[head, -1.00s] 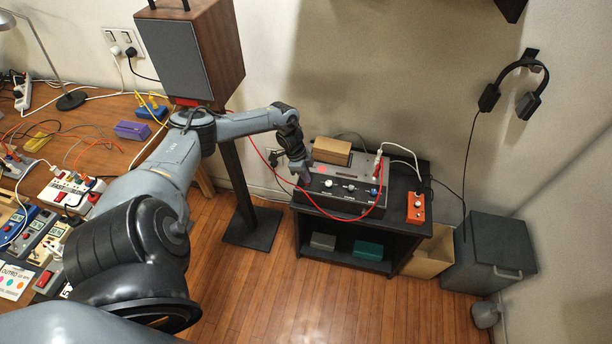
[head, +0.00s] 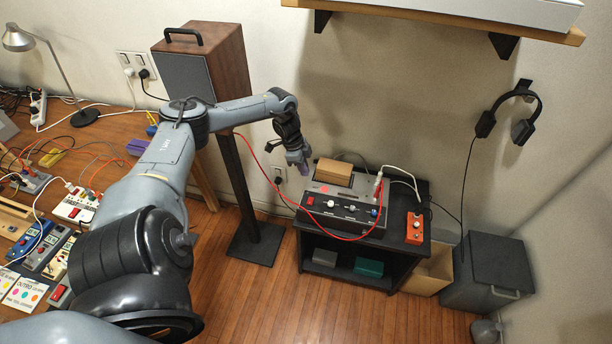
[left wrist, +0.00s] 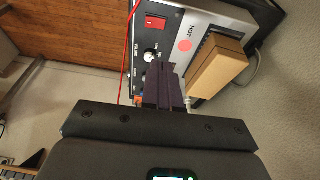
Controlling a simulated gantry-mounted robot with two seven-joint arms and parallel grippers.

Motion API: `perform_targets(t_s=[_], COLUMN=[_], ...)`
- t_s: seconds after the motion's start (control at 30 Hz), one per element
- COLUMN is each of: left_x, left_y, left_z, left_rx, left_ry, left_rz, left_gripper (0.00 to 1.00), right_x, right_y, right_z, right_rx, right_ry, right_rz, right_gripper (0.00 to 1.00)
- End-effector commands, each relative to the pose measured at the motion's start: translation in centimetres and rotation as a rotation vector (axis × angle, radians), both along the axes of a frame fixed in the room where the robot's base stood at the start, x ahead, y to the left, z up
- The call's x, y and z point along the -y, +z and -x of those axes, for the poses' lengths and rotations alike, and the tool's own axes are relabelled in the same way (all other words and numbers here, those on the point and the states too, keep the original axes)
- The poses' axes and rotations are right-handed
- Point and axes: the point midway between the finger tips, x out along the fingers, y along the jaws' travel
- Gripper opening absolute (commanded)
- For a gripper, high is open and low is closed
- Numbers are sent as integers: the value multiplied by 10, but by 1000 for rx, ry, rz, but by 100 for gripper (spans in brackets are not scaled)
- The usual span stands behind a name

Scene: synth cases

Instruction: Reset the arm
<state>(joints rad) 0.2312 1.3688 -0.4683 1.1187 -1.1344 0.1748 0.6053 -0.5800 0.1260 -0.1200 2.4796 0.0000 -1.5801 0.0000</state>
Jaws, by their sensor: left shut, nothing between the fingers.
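My left arm reaches in from the left in the head view. Its gripper (head: 303,168) is above the left end of a grey control box (head: 343,206), apart from it as far as I can tell. In the left wrist view my gripper's dark fingers (left wrist: 164,75) are closed together with nothing between them. Behind them the box shows a red switch (left wrist: 155,23), a knob and a red dot. My right gripper is in neither view.
The box stands on a black shelf unit (head: 313,232) with a cardboard-coloured block (head: 334,172) and an orange pedal (head: 414,228). A red cable loops in front. A speaker (head: 203,66) stands behind my arm. A wall shelf (head: 440,22) is above. Floor in front is clear.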

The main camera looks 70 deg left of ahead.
Motion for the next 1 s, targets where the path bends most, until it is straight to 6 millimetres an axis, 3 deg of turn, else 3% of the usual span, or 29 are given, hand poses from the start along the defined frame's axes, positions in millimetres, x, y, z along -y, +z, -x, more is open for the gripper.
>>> perform_targets(t_s=[0.67, 0.77, 0.87, 0.97, 1.0], left_x=[-2, 3, 23, 59, 79], left_y=[3, -10, -39, -77, -93], left_z=[4, 15, 29, 48, 55], left_rx=[-9, -36, -75, -118, -133], left_ry=[0, -3, -10, -25, -38], left_rz=[-1, 11, 50, 118, 154], left_gripper=[0, 0, 0, 0, 0], right_x=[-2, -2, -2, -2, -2], right_y=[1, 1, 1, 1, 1], right_z=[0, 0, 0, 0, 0], right_rx=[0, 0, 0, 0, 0], right_ry=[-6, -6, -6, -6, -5], right_rz=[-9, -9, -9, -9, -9], right_gripper=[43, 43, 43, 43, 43])
